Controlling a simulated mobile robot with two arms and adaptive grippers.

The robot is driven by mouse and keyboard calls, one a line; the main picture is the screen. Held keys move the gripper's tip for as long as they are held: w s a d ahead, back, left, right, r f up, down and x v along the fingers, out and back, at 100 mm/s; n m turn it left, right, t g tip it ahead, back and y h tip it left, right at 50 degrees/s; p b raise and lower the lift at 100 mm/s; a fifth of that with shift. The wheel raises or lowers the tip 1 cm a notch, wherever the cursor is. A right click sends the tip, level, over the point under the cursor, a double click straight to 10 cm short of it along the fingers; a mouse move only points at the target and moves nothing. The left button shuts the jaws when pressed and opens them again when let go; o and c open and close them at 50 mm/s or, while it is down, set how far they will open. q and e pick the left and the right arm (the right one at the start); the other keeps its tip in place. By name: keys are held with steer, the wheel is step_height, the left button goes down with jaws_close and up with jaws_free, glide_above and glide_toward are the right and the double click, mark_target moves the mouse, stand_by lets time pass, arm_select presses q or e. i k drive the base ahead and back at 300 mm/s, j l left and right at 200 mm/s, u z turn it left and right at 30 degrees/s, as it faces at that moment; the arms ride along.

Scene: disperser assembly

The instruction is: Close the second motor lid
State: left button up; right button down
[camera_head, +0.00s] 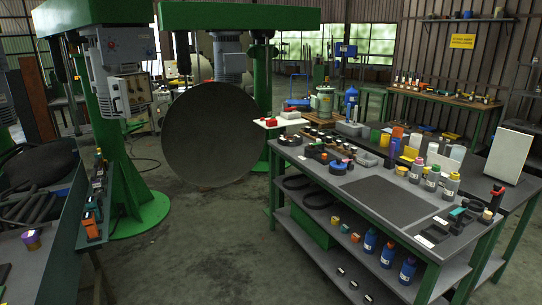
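Two green machines stand at the left and centre back. The first carries a grey motor (121,47) with a control box (126,95) below it. The second has a grey finned motor (230,58) under its green top beam (238,16). A large dark round disc (211,135) stands upright just below and in front of this second motor. It may be the lid, but I cannot tell for sure; what lies behind it is hidden. Neither of my grippers shows in this view.
A workbench (372,200) crowded with bottles and parts fills the right. A dark bench (42,265) with tools stands at the left. The concrete floor (195,245) between them is clear. A table (440,93) stands along the back wall.

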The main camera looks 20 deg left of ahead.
mark_target(120, 100)
steer(key=i+j+u, duration=0.3)
steer(key=i+u, duration=0.15)
steer(key=i, duration=0.2)
steer(key=i+u, duration=0.45)
steer(key=i, duration=0.25)
steer(key=i+l+u, duration=0.1)
steer(key=i+u, duration=0.35)
steer(key=i, duration=0.25)
steer(key=i+u, duration=0.3)
steer(key=i, duration=0.2)
steer(key=i+l+u, duration=0.3)
steer(key=i, duration=0.2)
steer(key=i+l+u, duration=0.3)
steer(key=i, duration=0.15)
steer(key=u, duration=0.3)
